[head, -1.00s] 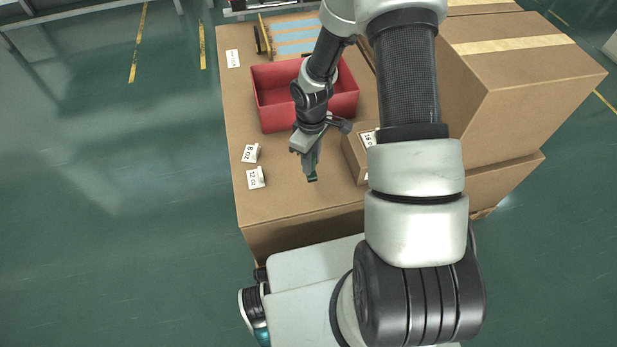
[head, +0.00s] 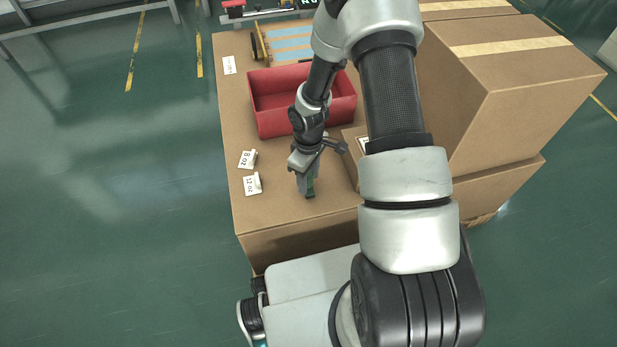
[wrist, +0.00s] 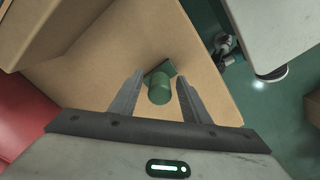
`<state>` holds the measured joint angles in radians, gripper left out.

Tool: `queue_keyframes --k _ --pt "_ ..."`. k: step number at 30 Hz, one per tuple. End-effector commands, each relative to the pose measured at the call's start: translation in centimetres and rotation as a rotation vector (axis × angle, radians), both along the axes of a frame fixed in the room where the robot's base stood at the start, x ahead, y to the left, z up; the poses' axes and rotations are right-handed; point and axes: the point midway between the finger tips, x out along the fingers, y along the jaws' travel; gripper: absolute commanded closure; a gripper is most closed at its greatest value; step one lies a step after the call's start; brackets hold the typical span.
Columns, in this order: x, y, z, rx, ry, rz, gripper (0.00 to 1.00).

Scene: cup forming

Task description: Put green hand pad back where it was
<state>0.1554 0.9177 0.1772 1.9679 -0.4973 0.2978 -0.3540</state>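The green hand pad (wrist: 159,88) has a flat plate and a round handle. In the wrist view it sits between my two fingers, with the handle toward the camera and a gap on each side. It appears to rest on the cardboard top (head: 270,205), though contact below is hard to see. In the head view the pad (head: 310,188) shows at my gripper's tip (head: 306,190), near the front edge of the cardboard top. My gripper (wrist: 159,76) is open around the pad.
A red bin (head: 275,122) stands behind my gripper. Labels marked 8 oz (head: 247,159) and 12 oz (head: 252,184) are at the left. A small box (head: 351,150) is close on the right, and large boxes (head: 520,95) stand beyond it. The front left surface is clear.

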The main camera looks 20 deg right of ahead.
Motion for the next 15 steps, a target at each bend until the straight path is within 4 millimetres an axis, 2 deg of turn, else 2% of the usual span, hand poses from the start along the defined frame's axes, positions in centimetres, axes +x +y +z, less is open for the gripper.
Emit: queue_keyframes --k 8,11,15 --pt "0.0 0.0 0.1 0.0 0.0 0.0 0.57" --pt "0.0 0.0 0.8 0.0 -0.001 0.0 0.57" --pt "0.1 0.0 3.1 0.0 -0.003 -0.002 0.57"
